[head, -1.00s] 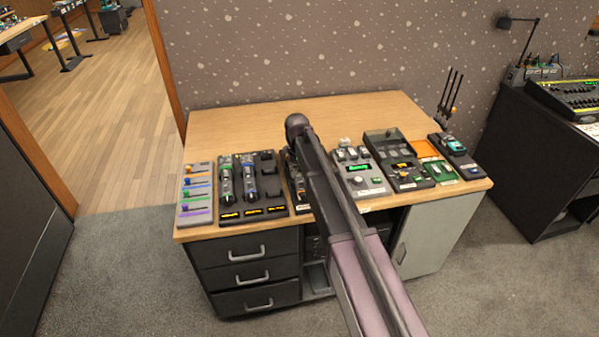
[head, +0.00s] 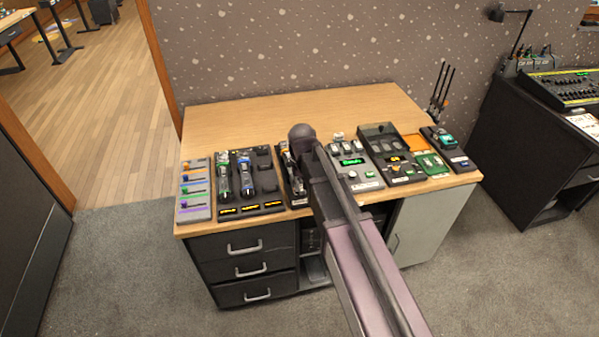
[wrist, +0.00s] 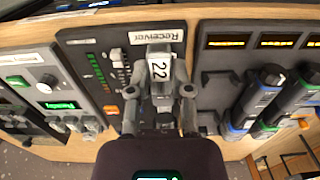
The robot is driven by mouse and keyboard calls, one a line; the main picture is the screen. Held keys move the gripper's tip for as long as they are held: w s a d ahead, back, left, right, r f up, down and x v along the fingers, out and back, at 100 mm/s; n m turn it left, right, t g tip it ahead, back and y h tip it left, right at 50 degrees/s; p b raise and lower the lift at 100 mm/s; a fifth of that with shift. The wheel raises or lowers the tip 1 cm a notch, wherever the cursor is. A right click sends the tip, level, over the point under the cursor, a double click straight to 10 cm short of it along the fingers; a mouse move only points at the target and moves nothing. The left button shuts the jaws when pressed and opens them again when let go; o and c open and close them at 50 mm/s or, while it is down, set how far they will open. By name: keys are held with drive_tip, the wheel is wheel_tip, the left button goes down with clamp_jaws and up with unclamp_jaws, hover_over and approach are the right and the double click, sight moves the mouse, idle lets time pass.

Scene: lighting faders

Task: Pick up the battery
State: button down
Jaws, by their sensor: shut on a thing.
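In the wrist view my gripper (wrist: 160,95) is at the middle, its two fingers shut on either side of a small grey block with a white label reading 22 (wrist: 159,70). I take this block to be the battery. It is over the black panel labelled Receiver (wrist: 156,36), beside that panel's slider and green lights. I cannot tell whether the block still touches the panel. In the head view my arm covers the gripper and the battery; only part of the receiver panel (head: 291,188) shows beside the arm.
The wooden desk (head: 235,122) carries several devices along its front edge. A panel with two slim dark handhelds (head: 247,208) stands left of the receiver, and a grey box with a green display (head: 367,183) stands right. The desk's back half is clear.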

drive_tip(key=shift+s+d+r, duration=0.1)
drive_tip(key=shift+s+d, duration=0.15)
drive_tip(key=shift+s, duration=0.55)
drive_tip(key=shift+s+d+r, duration=0.1)
drive_tip(key=shift+s+d, duration=0.1)
drive_tip(key=shift+s, duration=0.55)
drive_tip(key=shift+r+p, duration=0.1)
drive_tip(key=shift+p, duration=0.2)
drive_tip(key=shift+r+p, duration=1.85)
drive_tip(key=shift+s+a, duration=0.1)
drive_tip(key=shift+a, duration=0.05)
